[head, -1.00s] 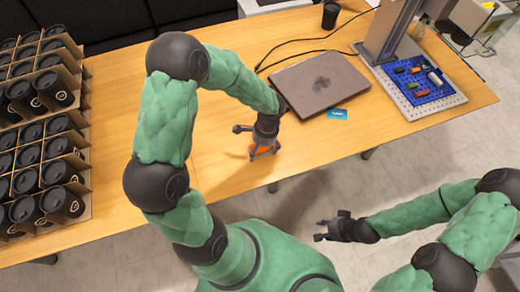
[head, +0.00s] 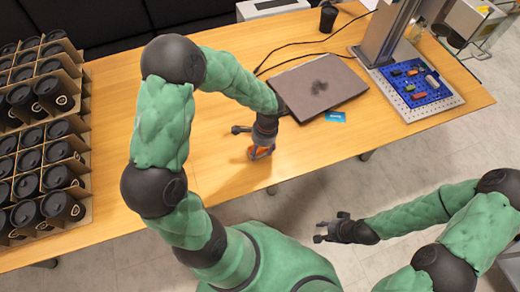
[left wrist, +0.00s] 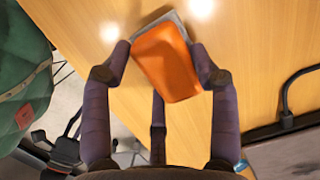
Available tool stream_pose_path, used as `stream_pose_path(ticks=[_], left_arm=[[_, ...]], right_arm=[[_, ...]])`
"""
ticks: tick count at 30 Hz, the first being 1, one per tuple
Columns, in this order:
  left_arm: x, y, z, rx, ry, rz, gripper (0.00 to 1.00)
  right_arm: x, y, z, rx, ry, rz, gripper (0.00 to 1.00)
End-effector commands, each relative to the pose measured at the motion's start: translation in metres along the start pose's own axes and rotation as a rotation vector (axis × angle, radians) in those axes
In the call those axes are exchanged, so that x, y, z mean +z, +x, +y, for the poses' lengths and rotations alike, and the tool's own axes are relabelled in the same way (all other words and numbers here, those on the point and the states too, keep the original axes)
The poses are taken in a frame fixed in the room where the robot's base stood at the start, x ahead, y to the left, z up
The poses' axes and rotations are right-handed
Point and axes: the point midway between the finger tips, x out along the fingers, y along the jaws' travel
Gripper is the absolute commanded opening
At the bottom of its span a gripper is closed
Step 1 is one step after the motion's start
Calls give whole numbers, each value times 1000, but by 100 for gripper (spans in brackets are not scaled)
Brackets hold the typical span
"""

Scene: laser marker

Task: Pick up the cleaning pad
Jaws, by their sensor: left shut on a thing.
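The cleaning pad (left wrist: 168,62) is an orange block with a grey edge, seen large in the left wrist view. In the head view the orange pad (head: 262,152) shows small under my left gripper (head: 260,148), near the table's front edge. My left gripper (left wrist: 163,58) is shut on the pad, with fingers against its two sides. I cannot tell from the pictures whether the pad touches the table. My right gripper (head: 325,232) is beyond the table's front edge, over the floor, with its fingers spread and nothing between them.
A closed laptop (head: 318,86) and a small blue card (head: 335,117) lie right of my left gripper. The laser marker stand (head: 390,40) and a blue board with small items (head: 413,81) are at the right. Boxes of black-lidded cups (head: 40,165) fill the left.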

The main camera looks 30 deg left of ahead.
Motion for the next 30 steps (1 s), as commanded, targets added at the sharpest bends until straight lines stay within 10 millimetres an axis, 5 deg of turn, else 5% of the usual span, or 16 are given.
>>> stream_pose_path(ticks=[5,12,21,30], left_arm=[[2,-34,13,-4,4,3,28],[4,-84,59,-3,8,1,28],[1,-107,118,-3,5,1,28],[0,-114,138,-1,2,0,28]], right_arm=[[0,-16,-6,0,0,0,40],[1,-36,-13,0,0,0,40],[2,-48,-17,0,0,0,40],[2,-51,-18,0,0,0,40]])
